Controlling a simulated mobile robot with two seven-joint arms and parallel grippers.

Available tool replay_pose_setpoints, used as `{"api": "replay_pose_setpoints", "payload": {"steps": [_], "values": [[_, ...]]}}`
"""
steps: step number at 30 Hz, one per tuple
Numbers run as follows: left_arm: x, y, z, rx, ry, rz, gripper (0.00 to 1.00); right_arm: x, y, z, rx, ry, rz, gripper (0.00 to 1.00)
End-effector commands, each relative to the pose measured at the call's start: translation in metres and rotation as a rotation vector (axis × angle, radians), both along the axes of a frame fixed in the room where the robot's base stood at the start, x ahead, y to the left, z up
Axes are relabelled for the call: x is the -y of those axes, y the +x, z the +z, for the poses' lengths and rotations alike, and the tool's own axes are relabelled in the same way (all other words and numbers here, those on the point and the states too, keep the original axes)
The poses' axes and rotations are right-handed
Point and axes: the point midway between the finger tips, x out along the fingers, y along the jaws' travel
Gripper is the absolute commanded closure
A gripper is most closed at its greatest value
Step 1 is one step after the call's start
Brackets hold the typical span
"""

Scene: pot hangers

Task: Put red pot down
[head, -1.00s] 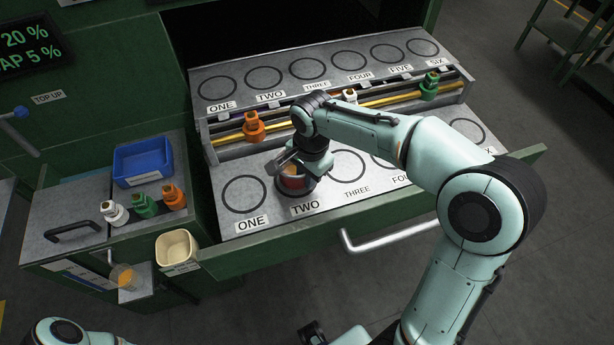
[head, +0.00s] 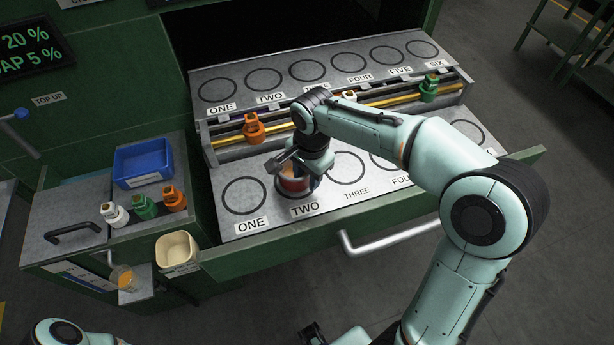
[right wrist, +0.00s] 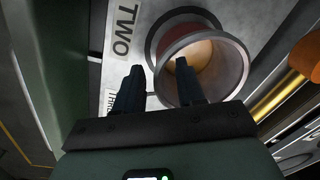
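The red pot (head: 294,186) stands on the lower drawer panel (head: 240,222), at the ring labelled TWO. It looks upright there. In the right wrist view the pot (right wrist: 225,78) shows a wide grey rim and a tan inside. My right gripper (head: 281,164) is at the pot's left rim. In the right wrist view its fingers (right wrist: 160,90) are apart, one over the pot's opening and one outside beside the TWO label. A gap shows between fingers and wall. The pot's base is partly hidden. A dark part at the bottom edge may be my left gripper (head: 312,333); its fingers cannot be made out.
Ring ONE (head: 244,195) and ring THREE (head: 348,167) are empty. An orange fitting (head: 253,129) stands on the rail behind. A blue bin (head: 143,162), several coloured fittings and a cream cup (head: 178,250) are on the left. The drawer handle (head: 390,237) is in front.

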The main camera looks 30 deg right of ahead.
Motion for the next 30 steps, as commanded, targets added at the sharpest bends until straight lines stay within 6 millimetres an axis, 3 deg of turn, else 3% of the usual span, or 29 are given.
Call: {"api": "replay_pose_setpoints", "payload": {"steps": [9,15,30], "values": [[0.000,0.007,0.014,0.008,-0.001,0.000,0.57,0.001,-0.004,0.071,0.005,0.001,0.001,0.61],[0.000,0.011,0.019,0.012,0.000,0.000,0.57,0.002,-0.006,0.099,0.003,0.001,0.000,0.61],[0.000,0.011,0.020,0.012,0.000,0.000,0.57,0.002,-0.008,0.106,0.000,0.001,0.001,0.61]]}}
